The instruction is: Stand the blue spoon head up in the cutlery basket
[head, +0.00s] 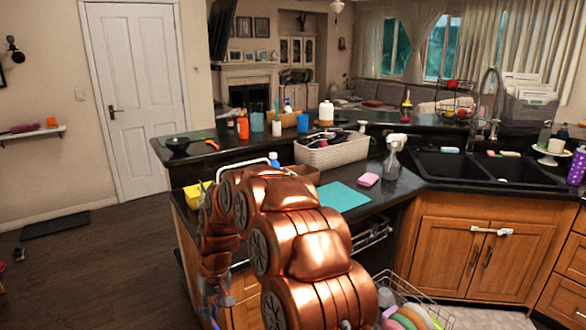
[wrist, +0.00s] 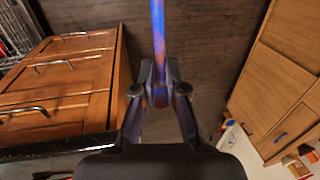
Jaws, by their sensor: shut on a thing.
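My gripper (wrist: 160,88) is shut on a long thin blue handle, which I take to be the blue spoon (wrist: 158,32), with purple and orange tints. The handle runs from between the fingertips to the top edge of the wrist view; its head is not clear there. In the head view my gripper (head: 213,292) hangs low at the counter's left side, over the floor, partly behind my copper arm. I cannot tell for certain which container is the cutlery basket; a small yellow container (head: 193,196) stands at the counter's left end, partly hidden by my arm.
A pale woven basket (head: 331,154) full of items stands on the dark counter beside a teal mat (head: 342,196) and a pink sponge (head: 368,179). A wire rack with plates (head: 412,316) is low at front. The double sink (head: 440,166) is at right. Wooden drawers (wrist: 60,85) border the gripper.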

